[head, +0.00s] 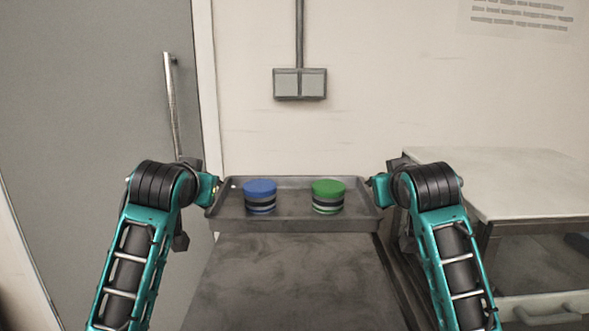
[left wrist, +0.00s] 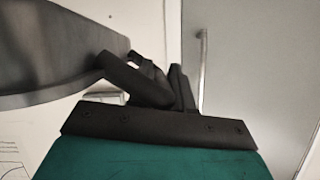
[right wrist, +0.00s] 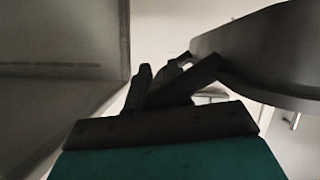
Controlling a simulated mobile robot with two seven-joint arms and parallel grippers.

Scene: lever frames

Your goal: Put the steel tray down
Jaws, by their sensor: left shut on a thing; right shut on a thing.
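The steel tray (head: 290,226) is a dark grey, shallow, rimmed tray in the middle of the head view. A blue-topped round container (head: 260,196) stands upright in its left half and a green-topped one (head: 328,196) in its right half. My left gripper (head: 212,190) is shut on the tray's left end; the left wrist view shows its fingers (left wrist: 148,82) at the tray edge (left wrist: 60,55). My right gripper (head: 376,188) is shut on the right end; the right wrist view shows its fingers (right wrist: 178,85) at the rim (right wrist: 265,55). The tray looks level. Any gap beneath it cannot be told.
A dark table or counter top (head: 290,285) lies in front of and below the tray, and its visible part is bare. A lighter bench (head: 500,185) with a drawer stands at right. A grey door (head: 90,130) with a bar handle is at left, and a wall is behind.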

